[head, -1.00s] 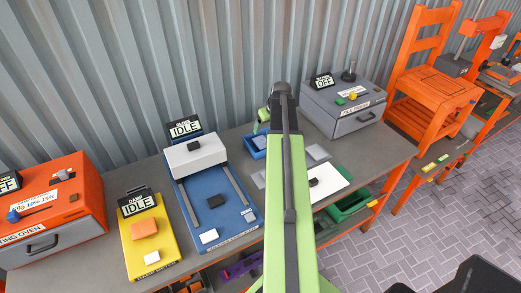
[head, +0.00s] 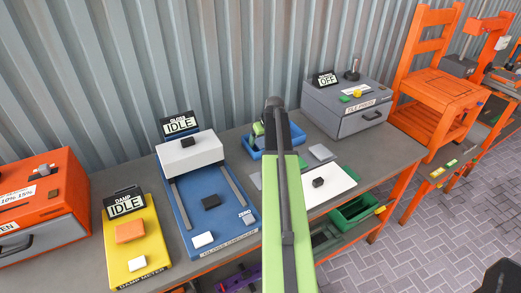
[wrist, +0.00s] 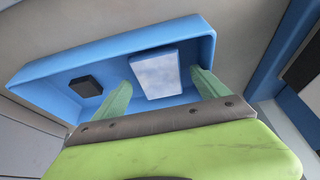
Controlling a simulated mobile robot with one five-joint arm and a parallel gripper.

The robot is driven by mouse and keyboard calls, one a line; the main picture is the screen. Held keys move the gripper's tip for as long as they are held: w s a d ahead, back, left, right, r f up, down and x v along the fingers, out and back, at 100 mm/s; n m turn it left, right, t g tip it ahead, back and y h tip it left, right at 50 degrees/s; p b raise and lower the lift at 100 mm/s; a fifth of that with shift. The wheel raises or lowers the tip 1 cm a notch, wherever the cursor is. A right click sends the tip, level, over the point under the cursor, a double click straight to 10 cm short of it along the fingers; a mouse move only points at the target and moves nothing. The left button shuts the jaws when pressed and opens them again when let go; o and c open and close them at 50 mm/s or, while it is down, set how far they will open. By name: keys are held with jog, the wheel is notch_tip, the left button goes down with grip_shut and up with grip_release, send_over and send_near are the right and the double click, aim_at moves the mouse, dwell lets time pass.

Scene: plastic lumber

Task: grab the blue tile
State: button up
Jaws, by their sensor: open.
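The tile (wrist: 155,72), with a cloudy pale top and blue edges, lies in a blue tray (wrist: 110,50) in the wrist view. My gripper (wrist: 161,82) is open, its green fingers spread to the left and right of the tile's near part. I cannot tell whether either finger touches it. In the head view the blue tray (head: 297,137) is partly behind my arm, with my gripper (head: 258,130) over it; the tile is hidden there.
A dark block (wrist: 86,86) lies in the tray left of the tile. The blue sliding machine (head: 213,205) stands left of my arm. A white sheet with a black block (head: 318,182) lies to the right, and the grey tile press (head: 352,108) stands behind it.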

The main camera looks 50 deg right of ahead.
jog(key=shift+r, duration=0.1)
jog(key=shift+f, duration=0.25)
dwell(0.3)
jog(key=c, duration=1.5)
